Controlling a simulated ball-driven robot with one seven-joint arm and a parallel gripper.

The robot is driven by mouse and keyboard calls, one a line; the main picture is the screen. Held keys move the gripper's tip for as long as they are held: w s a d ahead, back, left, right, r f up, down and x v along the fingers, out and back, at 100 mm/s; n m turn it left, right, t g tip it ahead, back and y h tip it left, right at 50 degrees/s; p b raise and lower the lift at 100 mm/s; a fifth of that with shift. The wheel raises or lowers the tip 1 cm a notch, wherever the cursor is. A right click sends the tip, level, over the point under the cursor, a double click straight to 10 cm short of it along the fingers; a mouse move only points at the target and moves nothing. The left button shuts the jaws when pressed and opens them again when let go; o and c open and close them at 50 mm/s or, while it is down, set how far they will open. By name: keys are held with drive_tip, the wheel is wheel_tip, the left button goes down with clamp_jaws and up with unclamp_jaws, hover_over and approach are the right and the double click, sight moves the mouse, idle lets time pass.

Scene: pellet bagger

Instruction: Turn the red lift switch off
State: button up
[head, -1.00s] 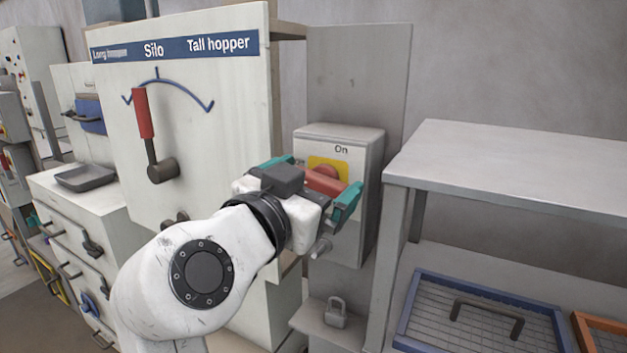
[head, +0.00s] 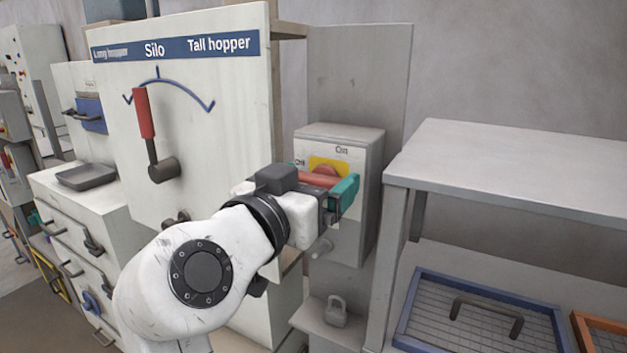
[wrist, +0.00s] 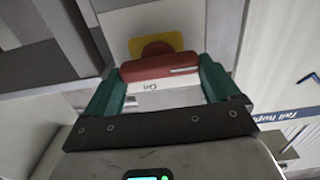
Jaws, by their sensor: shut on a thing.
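The red lift switch handle (head: 316,179) sits on a yellow plate (head: 343,164) on the front of a grey switch box (head: 345,228). An "On" label is at the box's upper right, and a partly hidden label is at its left. My gripper (head: 322,186) is at the handle; one teal finger shows at its right end and the other is hidden. In the wrist view, the red handle (wrist: 160,67) lies crosswise between both teal fingers of my gripper (wrist: 160,78), which is shut on it. The yellow plate (wrist: 157,43) shows behind it.
A white Silo panel (head: 225,120) with a red-handled lever (head: 145,114) stands close left of my arm. A grey shelf unit (head: 500,155) is at right, with a blue-rimmed mesh tray (head: 408,318) below. A padlock (head: 336,312) sits under the switch box.

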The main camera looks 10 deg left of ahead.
drive_tip(key=o, duration=0.8)
drive_tip(key=shift+s, duration=0.1)
drive_tip(key=b+v, duration=0.2)
drive_tip(key=v, duration=0.8)
drive_tip(key=shift+s+a, duration=0.15)
drive_tip(key=shift+s, duration=0.15)
